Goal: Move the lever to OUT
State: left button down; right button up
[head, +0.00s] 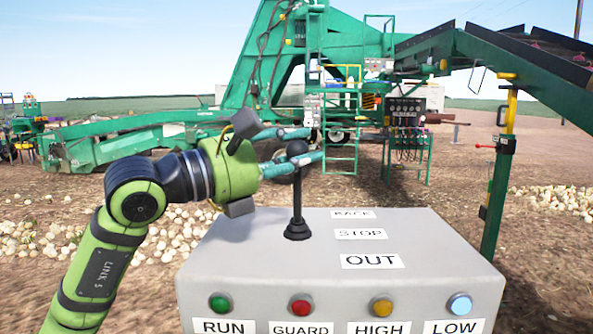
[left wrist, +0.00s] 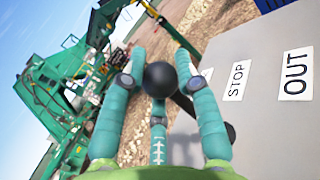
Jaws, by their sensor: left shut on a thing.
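The black lever (head: 297,200) stands near upright on top of the grey control box (head: 235,262), its boot left of the STOP label (head: 360,234). The OUT label (head: 372,261) lies nearer me, and the BACK label (head: 353,214) farther away. My left gripper (head: 308,145) comes in from the left, its teal fingers shut around the lever's ball knob. In the left wrist view the black knob (left wrist: 160,78) sits between the fingers, with the stalk running down to the right. The OUT label (left wrist: 296,73) and STOP label (left wrist: 237,80) show there too. My right gripper is not in view.
Green, red, yellow and blue buttons (head: 300,305) line the box's near face above the labels RUN, GUARD, HIGH and LOW. Green farm machinery (head: 270,60) with a conveyor stands behind. Onions (head: 180,235) lie on the soil. Space above the box's right side is clear.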

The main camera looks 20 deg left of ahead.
pick_arm(q)
jog(key=s+m+b, duration=0.1)
jog(key=s+f+m+h+b, duration=0.1)
jog(key=b, duration=0.1)
jog(key=s+d+b, duration=0.1)
jog(key=shift+s+d+f+m+t+b, duration=0.1)
jog(key=shift+s+f+m+t+b, duration=0.1)
jog(key=shift+m+t+b, duration=0.15)
jog(key=c, duration=0.9)
grip_release()
jog(key=v, duration=1.2)
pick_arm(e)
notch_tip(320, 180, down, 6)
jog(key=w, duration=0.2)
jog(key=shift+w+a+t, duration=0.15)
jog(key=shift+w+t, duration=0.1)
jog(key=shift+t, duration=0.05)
pick_arm(q)
jog(key=shift+w, duration=0.1)
